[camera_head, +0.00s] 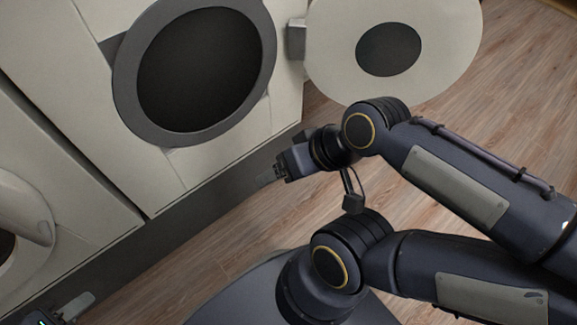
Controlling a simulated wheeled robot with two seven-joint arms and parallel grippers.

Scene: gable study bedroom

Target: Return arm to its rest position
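My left gripper (76,305) shows at the bottom left corner, cut by the lower edge, with a pale finger pointing up and right over the floor. Nothing shows in it; whether it is open or shut is unclear. My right gripper (268,177) is near the middle, at the end of the upper of two dark arms that come in from the right. No held object shows. Below it is the lower arm's elbow; that forearm leaves the view.
The white machine has a dark round opening and its round door (440,45) stands open at the top right, just beyond the upper elbow. A second white machine (75,205) is at the left. Wooden floor (215,240) lies clear between the arms and the machines.

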